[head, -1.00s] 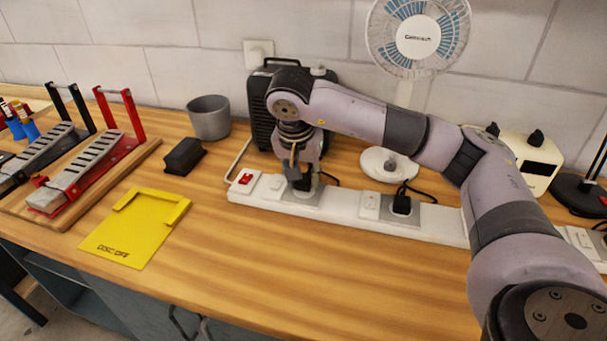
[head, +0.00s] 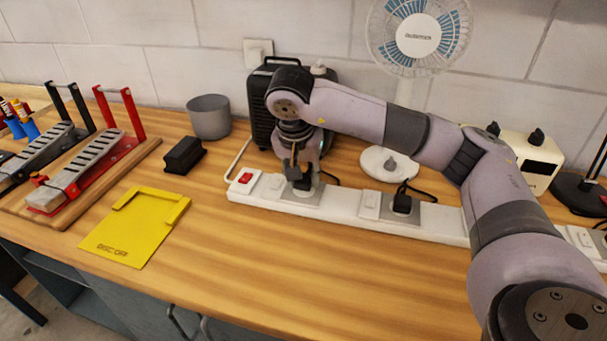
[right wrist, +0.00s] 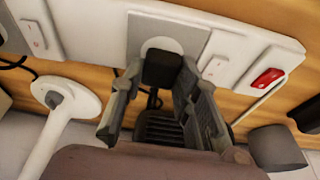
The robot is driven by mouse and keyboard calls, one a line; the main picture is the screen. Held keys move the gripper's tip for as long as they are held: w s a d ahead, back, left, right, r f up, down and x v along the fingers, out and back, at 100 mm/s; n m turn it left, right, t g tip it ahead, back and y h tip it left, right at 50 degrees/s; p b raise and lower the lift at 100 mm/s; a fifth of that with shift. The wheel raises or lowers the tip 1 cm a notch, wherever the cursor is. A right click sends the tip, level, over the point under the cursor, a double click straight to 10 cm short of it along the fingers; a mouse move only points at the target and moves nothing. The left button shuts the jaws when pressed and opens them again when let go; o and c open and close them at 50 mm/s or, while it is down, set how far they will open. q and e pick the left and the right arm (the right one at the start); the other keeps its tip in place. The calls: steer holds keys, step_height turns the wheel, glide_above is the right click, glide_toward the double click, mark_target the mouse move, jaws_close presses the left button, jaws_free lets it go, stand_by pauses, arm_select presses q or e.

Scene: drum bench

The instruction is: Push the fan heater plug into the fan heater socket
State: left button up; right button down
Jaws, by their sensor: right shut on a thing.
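My right gripper (head: 299,178) points down over the white power strip, shut on the black fan heater plug (head: 308,183). In the right wrist view, the plug (right wrist: 162,68) sits between the two fingers of the gripper (right wrist: 155,95). The plug is in front of the round white fan heater socket (right wrist: 152,45) on its grey plate, covering most of it. In the head view, the grey plate (head: 300,198) shows below the gripper. I cannot tell how deep the plug is in the socket. My left gripper is not in view.
The power strip (head: 340,205) has a red switch (head: 245,178) at its left and another black plug (head: 402,204) to the right. A black ribbed appliance (head: 258,110), a white fan (head: 385,165) and a grey cup (head: 209,117) stand behind.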

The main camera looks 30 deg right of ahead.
steer(key=shift+f+b, duration=0.45)
steer(key=shift+f, duration=0.2)
stand_by(0.6)
steer(key=c, duration=1.1)
jaws_free()
steer(key=v, duration=1.2)
steer(key=shift+f, duration=0.1)
